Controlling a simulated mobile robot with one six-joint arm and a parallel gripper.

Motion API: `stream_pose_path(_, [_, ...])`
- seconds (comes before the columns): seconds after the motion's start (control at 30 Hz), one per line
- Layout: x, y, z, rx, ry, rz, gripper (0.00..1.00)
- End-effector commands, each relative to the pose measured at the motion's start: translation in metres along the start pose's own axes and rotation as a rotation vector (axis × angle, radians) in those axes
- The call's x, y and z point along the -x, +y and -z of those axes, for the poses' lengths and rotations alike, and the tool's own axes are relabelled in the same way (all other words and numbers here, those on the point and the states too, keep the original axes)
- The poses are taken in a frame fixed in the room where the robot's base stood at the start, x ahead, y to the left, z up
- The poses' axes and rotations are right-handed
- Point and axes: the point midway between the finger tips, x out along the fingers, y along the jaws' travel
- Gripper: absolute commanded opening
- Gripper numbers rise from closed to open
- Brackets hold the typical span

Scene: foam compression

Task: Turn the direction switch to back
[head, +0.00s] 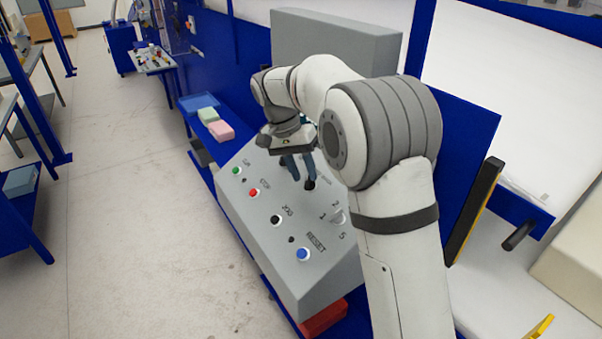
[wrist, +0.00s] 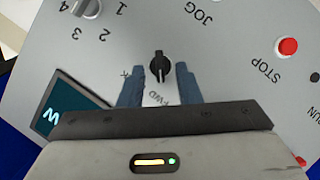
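The direction switch (wrist: 160,67) is a small black knob on the grey control panel (head: 268,247). In the wrist view its long axis runs up and down, with the narrow lower end toward the FWD label. A partly hidden label ending in K is at its lower left. My gripper (wrist: 159,72) is open, with one blue-grey finger on each side of the knob and a visible gap on both sides. In the head view my gripper (head: 298,182) is low over the panel's far part; I cannot clearly make out the switch there.
Near the gripper are a red STOP button (wrist: 287,46), a numbered selector knob (wrist: 87,8) and a dark screen (wrist: 66,106). The panel also has a green button (head: 236,170), black JOG button (head: 276,220) and blue RESET button (head: 302,254). Pink foam (head: 221,130) lies beyond the panel.

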Motion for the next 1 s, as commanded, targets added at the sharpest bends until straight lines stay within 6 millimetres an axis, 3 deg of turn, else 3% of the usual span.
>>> stream_pose_path(0.2, [-0.015,0.001,0.0,0.0,0.0,0.001,0.31])
stream_pose_path(0.43, [-0.017,0.001,0.0,-0.001,0.0,0.001,0.31])
stream_pose_path(0.8, [-0.016,0.001,0.0,-0.001,0.0,0.001,0.01])
stream_pose_path(0.83, [-0.013,-0.009,-0.003,0.001,0.001,0.002,0.01])
stream_pose_path(1.0, [-0.017,-0.001,0.0,-0.014,0.0,0.009,0.0])
